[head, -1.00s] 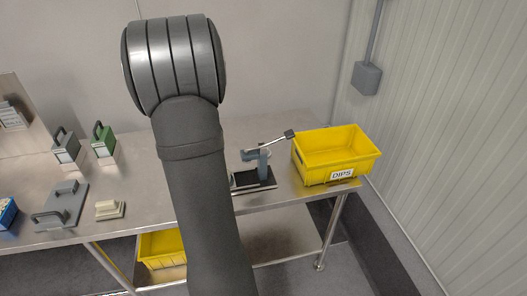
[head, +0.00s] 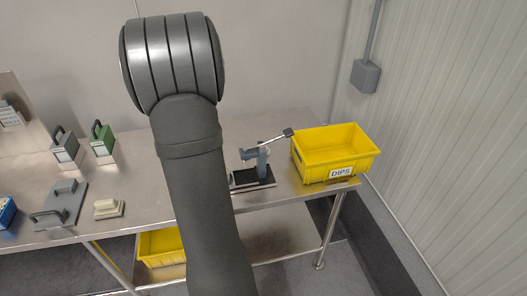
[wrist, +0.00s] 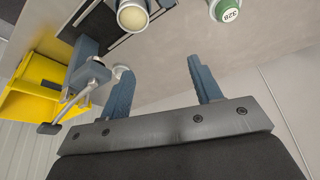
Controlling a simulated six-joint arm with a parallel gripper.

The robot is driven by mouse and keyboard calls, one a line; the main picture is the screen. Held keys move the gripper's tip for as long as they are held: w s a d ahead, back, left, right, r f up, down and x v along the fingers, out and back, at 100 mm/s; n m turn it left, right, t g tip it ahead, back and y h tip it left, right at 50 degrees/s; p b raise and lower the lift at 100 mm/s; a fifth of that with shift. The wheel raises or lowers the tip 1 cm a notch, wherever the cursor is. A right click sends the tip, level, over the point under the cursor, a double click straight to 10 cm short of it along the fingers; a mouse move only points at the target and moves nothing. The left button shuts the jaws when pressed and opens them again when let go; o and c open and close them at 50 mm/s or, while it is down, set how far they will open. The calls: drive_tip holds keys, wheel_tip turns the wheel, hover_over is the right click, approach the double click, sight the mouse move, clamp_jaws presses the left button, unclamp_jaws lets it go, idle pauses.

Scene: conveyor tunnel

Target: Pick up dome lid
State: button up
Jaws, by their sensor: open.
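I cannot pick out a dome lid for certain in either view. In the wrist view, a green round piece with a white disc marked 328 (wrist: 226,9) is cut off by the top edge, and a round pale-topped piece with a metallic rim (wrist: 132,16) is at the top left of centre. My gripper (wrist: 160,70) is open and empty, its two blue-grey fingers apart, with bare surface between and beyond them. Both round pieces are beyond the fingertips, apart from them. In the head view my arm hides the gripper and part of the table.
A lever press (head: 256,167) stands on the steel table (head: 140,190), beside a yellow bin marked DIPS (head: 340,173); the press also shows in the wrist view (wrist: 88,72). Handled blocks (head: 65,148), a grey plate (head: 68,210) and a cream block (head: 108,209) are at left.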

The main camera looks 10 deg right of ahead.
drive_tip(key=w+d+m+g+h, duration=0.1)
drive_tip(key=w+d+m, duration=0.25)
drive_tip(key=d, duration=0.55)
drive_tip(key=w+d+m+h, duration=0.15)
drive_tip(key=w+d, duration=0.25)
drive_tip(key=d, duration=0.4)
drive_tip(key=shift+y, duration=0.35)
drive_tip(key=x, duration=1.1)
drive_tip(key=shift+w+d+f, duration=0.1)
drive_tip(key=shift+w+d, duration=0.05)
drive_tip(key=shift+d, duration=0.05)
drive_tip(key=shift+w+x, duration=0.15)
drive_tip(key=shift+x, duration=1.45)
drive_tip(key=shift+w+x, duration=0.2)
drive_tip(key=shift+x, duration=1.4)
drive_tip(key=shift+a, duration=0.15)
drive_tip(key=c, duration=1.1)
